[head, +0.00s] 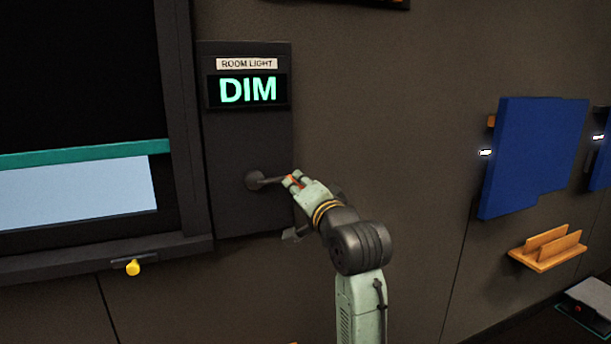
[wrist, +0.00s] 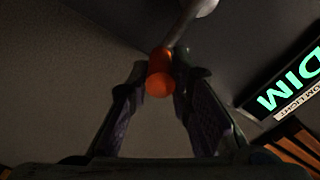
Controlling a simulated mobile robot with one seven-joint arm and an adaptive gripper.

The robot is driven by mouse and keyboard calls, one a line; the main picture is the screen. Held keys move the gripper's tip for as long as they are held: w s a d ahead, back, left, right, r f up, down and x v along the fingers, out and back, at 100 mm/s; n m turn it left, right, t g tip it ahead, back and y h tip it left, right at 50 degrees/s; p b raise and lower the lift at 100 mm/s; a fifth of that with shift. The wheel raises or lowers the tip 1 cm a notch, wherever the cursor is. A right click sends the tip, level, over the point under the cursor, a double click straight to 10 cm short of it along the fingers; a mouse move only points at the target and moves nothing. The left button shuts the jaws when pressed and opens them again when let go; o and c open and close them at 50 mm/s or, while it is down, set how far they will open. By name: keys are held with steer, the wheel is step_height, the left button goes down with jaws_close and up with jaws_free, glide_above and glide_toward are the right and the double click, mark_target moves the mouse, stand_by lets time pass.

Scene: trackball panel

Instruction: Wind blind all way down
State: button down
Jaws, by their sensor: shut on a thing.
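The blind (head: 40,80) is a dark sheet with a teal bottom bar (head: 85,154). The bar hangs part way down the window, and a strip of pale blue pane (head: 80,193) shows below it. A crank (head: 262,180) sticks out of the dark panel right of the window, its arm pointing right. My gripper (head: 293,180) is shut on the crank's orange knob (wrist: 160,76), which sits between the two fingers in the wrist view. The panel's display (head: 248,90) reads DIM under a ROOM LIGHT label.
A yellow knob (head: 133,267) sits on the sill below the window. Blue boards (head: 535,150) and an orange wall rack (head: 548,248) are at the right. The wall between panel and boards is bare.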

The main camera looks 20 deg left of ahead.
steer(key=s+a+f+m+p, duration=0.3)
steer(key=f+m, duration=0.4)
steer(key=m, duration=0.8)
steer(key=shift+s+a+f+m+p, duration=0.25)
steer(key=shift+a+f+m+p, duration=0.25)
steer(key=shift+a, duration=0.45)
steer(key=shift+r, duration=0.1)
steer(key=c, duration=1.4)
jaws_free()
steer(key=shift+c, duration=0.2)
steer(key=shift+s+r, duration=0.1)
steer(key=v, duration=0.7)
steer(key=shift+s, duration=0.15)
steer(key=shift+d, duration=0.15)
